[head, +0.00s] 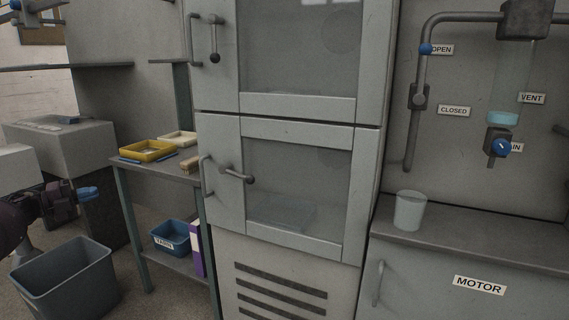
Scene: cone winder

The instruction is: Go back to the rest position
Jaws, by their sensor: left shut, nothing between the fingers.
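My left gripper (87,192) shows at the left edge of the head view, its dark arm coming in from the left. Its blue fingertips are together, with nothing held between them. It is in the air above a grey open bin (65,285) on the floor, apart from the side table. My right gripper is not in view.
A tall grey cabinet (368,150) with two closed glass doors stands in the middle. A side table (183,174) holds yellow and cream trays. At right, a cup (410,210) stands on a counter (470,238) below pipes and valves. Some floor shows between bin and table.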

